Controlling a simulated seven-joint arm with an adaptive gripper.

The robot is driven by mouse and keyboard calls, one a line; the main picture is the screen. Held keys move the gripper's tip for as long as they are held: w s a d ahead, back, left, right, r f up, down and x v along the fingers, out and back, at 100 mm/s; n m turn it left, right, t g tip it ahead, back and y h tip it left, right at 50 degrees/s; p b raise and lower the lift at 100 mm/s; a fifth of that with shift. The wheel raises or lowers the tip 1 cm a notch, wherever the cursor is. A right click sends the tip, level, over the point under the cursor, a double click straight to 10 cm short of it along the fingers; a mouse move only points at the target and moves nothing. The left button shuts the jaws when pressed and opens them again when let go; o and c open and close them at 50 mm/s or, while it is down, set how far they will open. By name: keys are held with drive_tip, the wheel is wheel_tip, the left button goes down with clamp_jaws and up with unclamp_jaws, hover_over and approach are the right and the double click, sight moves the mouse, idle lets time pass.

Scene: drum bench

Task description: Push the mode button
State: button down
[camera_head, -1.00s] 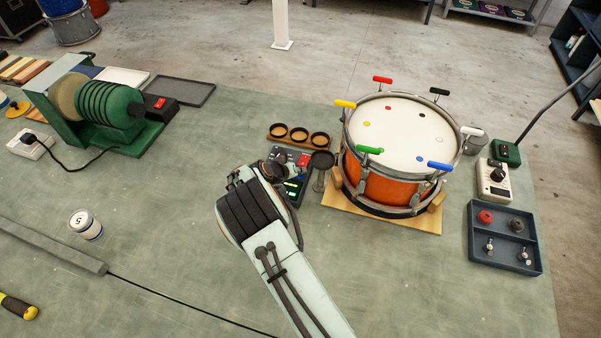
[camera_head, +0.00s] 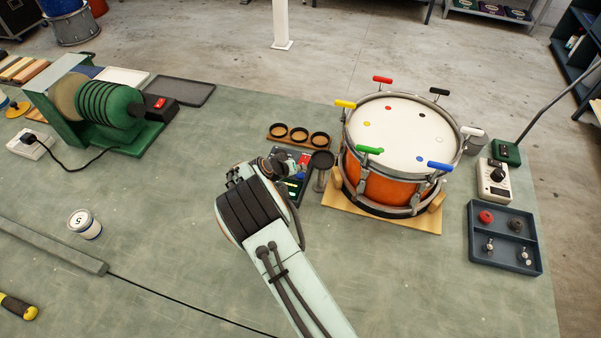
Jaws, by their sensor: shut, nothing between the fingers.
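A dark device with a red part and a lit green display (camera_head: 292,187) lies on the bench left of the drum. My arm covers much of it, and I cannot make out which of its controls is the mode button. My gripper (camera_head: 287,167) is over the device, shut and empty. It is small in this view, and I cannot tell whether its tips touch the device.
An orange drum (camera_head: 380,181) with coloured keys stands on a wooden base right of the device. A small dark round stand (camera_head: 321,162) is close beside my gripper. A wooden holder with three cups (camera_head: 299,135) lies behind.

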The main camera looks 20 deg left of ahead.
sight(300, 177)
drive_tip(key=shift+r, duration=3)
drive_tip(key=s+d+r+m+g+y, duration=0.1)
drive_tip(key=s+d+r+m+g, duration=0.15)
drive_tip(key=s+d+r, duration=0.5)
drive_tip(key=s+d+r+m+g+y, duration=0.1)
drive_tip(key=s+d+r+g, duration=0.35)
drive_tip(key=d, duration=0.65)
drive_tip(key=s+d+r+g, duration=0.1)
drive_tip(key=s+d, duration=0.2)
drive_tip(key=s, duration=0.8)
drive_tip(key=s+d+r+g+y, duration=0.1)
drive_tip(key=s+d, duration=0.2)
drive_tip(key=s, duration=0.9)
drive_tip(key=shift+m+y, duration=0.3)
drive_tip(key=shift+m, duration=0.05)
